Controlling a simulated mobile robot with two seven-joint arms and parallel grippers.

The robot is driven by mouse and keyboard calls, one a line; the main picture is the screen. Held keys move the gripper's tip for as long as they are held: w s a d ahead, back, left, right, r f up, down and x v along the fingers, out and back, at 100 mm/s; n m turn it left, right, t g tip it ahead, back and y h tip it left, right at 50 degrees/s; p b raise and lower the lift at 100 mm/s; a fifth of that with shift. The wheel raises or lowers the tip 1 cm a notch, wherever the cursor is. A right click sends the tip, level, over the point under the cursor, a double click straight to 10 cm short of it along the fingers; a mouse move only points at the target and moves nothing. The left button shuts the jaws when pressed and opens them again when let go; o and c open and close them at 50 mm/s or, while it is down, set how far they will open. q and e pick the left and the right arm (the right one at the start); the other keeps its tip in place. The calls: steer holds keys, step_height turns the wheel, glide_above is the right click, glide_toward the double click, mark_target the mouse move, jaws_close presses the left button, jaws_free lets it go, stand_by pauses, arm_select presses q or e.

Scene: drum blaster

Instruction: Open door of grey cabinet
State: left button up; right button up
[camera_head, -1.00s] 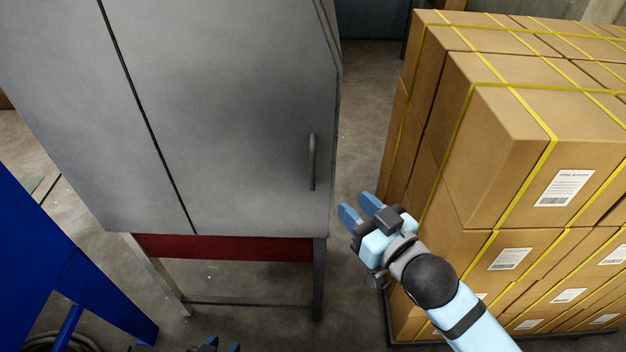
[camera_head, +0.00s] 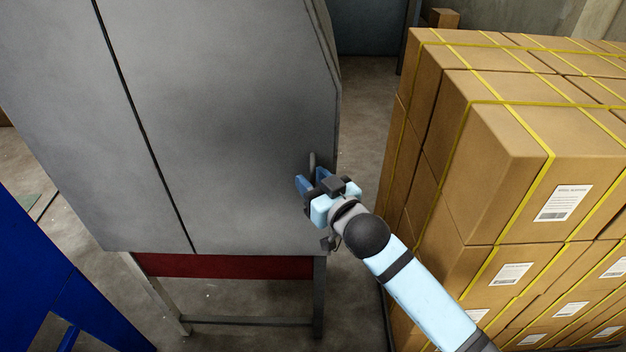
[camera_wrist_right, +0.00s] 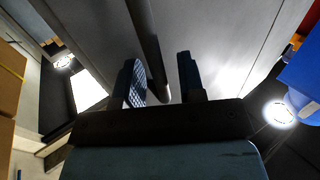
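The grey cabinet (camera_head: 215,120) stands in the left middle of the head view with its door shut. Its dark vertical handle (camera_head: 312,160) is near the door's right edge, its lower part hidden behind my right gripper. My right gripper (camera_head: 311,178) is open at the handle. In the right wrist view the handle (camera_wrist_right: 148,40) runs between the open fingers of my right gripper (camera_wrist_right: 160,80), closer to the left finger. The cabinet door (camera_wrist_right: 215,40) lies behind it. My left gripper is not in the head view.
Strapped cardboard boxes (camera_head: 480,150) are stacked on the right, close beside my right arm. A blue metal object (camera_head: 50,270) stands at the lower left. The cabinet rests on a stand with a red panel (camera_head: 225,266). A strip of bare floor (camera_head: 365,120) separates cabinet and boxes.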

steer(key=shift+c, duration=0.9)
jaws_close()
steer(key=shift+s, duration=0.1)
